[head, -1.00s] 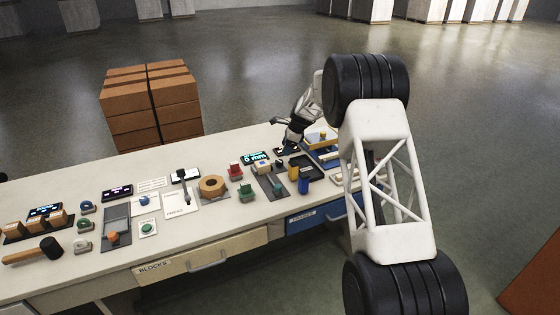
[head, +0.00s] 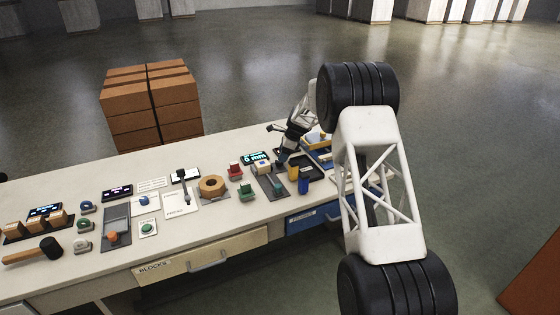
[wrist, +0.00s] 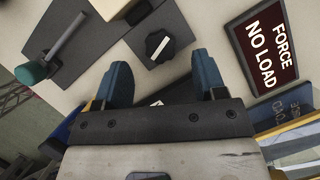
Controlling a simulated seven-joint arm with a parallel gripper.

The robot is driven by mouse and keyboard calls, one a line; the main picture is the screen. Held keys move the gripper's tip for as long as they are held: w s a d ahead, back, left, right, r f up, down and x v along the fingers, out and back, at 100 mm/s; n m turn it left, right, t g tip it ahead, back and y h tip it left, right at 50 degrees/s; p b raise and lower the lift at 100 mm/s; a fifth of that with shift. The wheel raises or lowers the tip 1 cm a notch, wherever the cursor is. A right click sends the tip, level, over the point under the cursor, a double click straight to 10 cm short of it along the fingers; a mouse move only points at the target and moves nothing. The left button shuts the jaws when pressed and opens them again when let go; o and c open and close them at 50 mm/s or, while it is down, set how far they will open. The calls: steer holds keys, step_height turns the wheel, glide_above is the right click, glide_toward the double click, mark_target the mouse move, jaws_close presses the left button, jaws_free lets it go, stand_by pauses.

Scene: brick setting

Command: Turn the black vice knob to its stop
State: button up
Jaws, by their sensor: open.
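The black vice knob (wrist: 159,46) shows in the wrist view on a dark grey plate, with a white bar mark across its top. My gripper (wrist: 162,70) is open, with its blue fingertips a little below the knob in the picture, one to each side. Nothing is between the fingers, and the knob appears apart from both. In the head view my gripper (head: 282,161) is low over the bench beside the vice plate (head: 267,181). I cannot make out the knob there. A teal-ended lever (wrist: 34,72) lies on the plate at left in the wrist view.
A dark red sign reading "FORCE NO LOAD" (wrist: 263,42) is right of the knob. A pale block (wrist: 112,7) sits at the top edge. A lit display (head: 256,158) is behind.

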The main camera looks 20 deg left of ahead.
mark_target(279, 163)
steer(key=shift+x, duration=1.95)
steer(key=shift+d, duration=0.1)
steer(key=c, duration=0.9)
